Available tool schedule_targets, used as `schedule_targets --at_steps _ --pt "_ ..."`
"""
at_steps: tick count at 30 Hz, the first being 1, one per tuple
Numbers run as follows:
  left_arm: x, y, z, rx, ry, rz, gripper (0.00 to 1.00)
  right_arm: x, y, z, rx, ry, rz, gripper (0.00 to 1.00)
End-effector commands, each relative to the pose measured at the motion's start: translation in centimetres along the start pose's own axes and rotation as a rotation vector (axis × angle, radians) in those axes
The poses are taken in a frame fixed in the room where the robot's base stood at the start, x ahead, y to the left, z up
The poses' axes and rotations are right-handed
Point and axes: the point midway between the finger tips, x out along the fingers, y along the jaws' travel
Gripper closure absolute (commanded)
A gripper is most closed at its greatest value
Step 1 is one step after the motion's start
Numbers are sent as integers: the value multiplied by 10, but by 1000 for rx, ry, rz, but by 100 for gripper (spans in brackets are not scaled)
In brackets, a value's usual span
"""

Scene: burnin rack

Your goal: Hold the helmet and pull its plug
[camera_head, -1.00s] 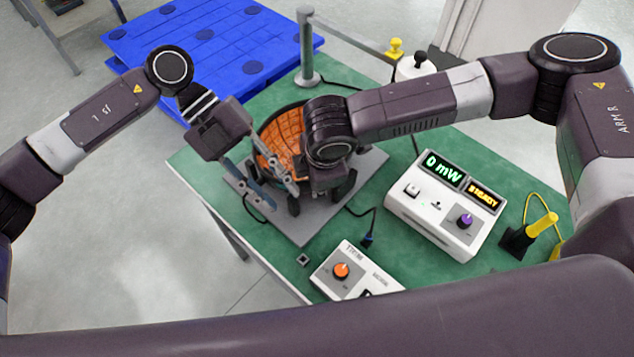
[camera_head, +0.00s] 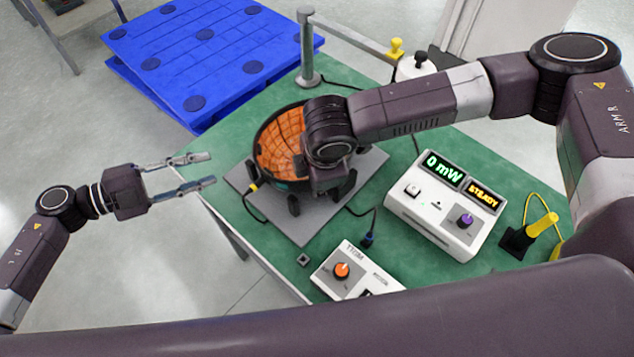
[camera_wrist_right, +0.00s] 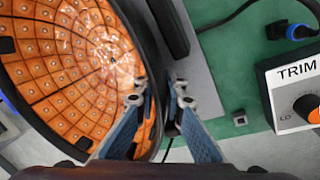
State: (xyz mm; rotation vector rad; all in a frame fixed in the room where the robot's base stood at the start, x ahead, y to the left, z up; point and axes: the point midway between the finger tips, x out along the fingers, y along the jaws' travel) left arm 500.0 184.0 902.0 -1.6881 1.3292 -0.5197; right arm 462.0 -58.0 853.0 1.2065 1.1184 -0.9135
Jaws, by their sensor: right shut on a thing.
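The helmet (camera_head: 277,147) is a dark bowl lined with orange tiles, open side up, on a grey plate on the green table. Its lining fills the left of the right wrist view (camera_wrist_right: 70,62). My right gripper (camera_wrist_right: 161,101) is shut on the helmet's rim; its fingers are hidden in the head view. A plug with a yellow collar (camera_head: 252,187) sits at the helmet's lower left side, with a black cable looping down from it. Whether it is fully seated is too small to tell. My left gripper (camera_head: 213,169) is open and empty, left of the helmet and apart from the plug.
A white meter box (camera_head: 446,212) reads 0 mW and STEADY. A trim box (camera_head: 350,273) with an orange knob stands near the front edge. A blue connector (camera_head: 368,240) lies between. A grey post (camera_head: 308,50) stands behind. Free room lies left of the table.

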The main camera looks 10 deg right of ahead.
Motion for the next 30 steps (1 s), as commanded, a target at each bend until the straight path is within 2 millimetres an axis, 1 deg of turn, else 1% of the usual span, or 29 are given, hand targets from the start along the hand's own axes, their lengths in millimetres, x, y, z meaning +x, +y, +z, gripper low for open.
schedule_targets --at_steps 1,4,6,12,18,21,24,30 --pt "0 11 -3 -54 -16 -20 71 2 -3 1 1 -2 -7 100" --pt "4 25 -14 -190 -25 -75 71 2 -2 1 1 -2 -6 100" --pt "9 34 -26 -305 -20 -118 71 2 -2 1 1 -1 -6 100" --pt "14 54 -57 -645 -5 -245 71 2 -2 1 1 -2 -6 100" --pt "8 67 -76 -910 0 -349 71 2 -2 1 1 -2 -6 100" --pt "5 70 -81 -992 0 -383 71 1 -2 1 1 -2 -6 100" --pt "3 72 -83 -1038 1 -402 71 1 -2 1 1 -2 -6 100" --pt "2 73 -84 -1058 1 -410 71 1 -2 1 1 -2 -7 100"
